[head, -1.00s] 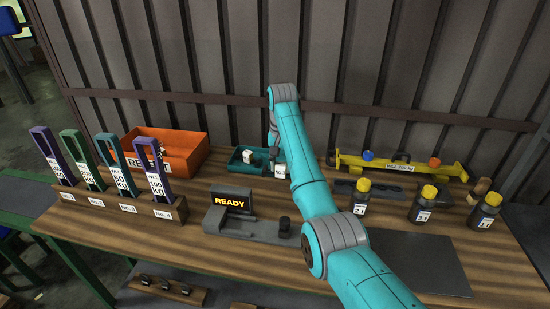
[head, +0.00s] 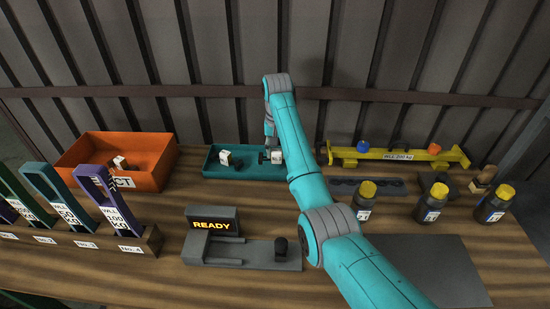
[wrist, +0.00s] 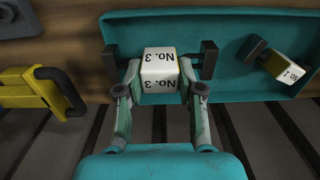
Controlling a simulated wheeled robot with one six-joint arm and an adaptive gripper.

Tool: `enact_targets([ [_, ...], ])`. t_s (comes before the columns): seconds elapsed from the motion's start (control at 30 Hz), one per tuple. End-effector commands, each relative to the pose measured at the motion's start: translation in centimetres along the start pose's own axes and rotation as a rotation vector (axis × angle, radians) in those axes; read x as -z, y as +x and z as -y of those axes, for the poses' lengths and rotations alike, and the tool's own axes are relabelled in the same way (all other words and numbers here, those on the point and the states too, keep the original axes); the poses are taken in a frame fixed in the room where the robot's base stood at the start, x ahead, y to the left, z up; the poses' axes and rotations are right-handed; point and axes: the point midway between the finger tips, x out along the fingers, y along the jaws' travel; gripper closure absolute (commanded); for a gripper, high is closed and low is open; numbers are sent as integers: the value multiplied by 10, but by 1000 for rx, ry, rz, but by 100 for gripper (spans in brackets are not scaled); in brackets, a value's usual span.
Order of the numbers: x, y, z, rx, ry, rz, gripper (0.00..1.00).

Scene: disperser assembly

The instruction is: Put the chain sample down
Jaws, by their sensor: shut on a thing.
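The chain sample, a white block marked No. 3 (wrist: 159,67) with dark links at its sides, is between the two fingers of my gripper (wrist: 160,92) in the wrist view. My gripper is shut on it. The sample is over the teal tray (wrist: 124,32); I cannot tell whether it touches the tray floor. In the head view the sample (head: 277,157) shows at the right end of the teal tray (head: 245,176), and my arm hides part of that end. Another sample, marked No. 1 (wrist: 287,69), lies tilted in the tray, apart from the held one.
An orange reject bin (head: 80,176) stands left of the tray. A device reading READY (head: 212,225) is in front. A yellow beam (head: 395,156) and several yellow-capped bottles (head: 433,203) stand to the right. Tall tagged links stand in a wooden rack (head: 125,243) at left.

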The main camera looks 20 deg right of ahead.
Motion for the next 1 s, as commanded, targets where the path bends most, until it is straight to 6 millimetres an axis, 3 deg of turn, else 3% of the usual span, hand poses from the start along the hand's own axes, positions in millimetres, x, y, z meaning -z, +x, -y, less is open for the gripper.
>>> enact_targets([
  [0.4,-8,40,2,0,1,0,100],
  [0.77,-8,43,2,0,1,-1,100],
  [0.8,-8,44,2,0,1,0,61],
  [0.9,-8,44,2,0,1,0,38],
  [1.0,-8,44,2,0,1,0,38],
])
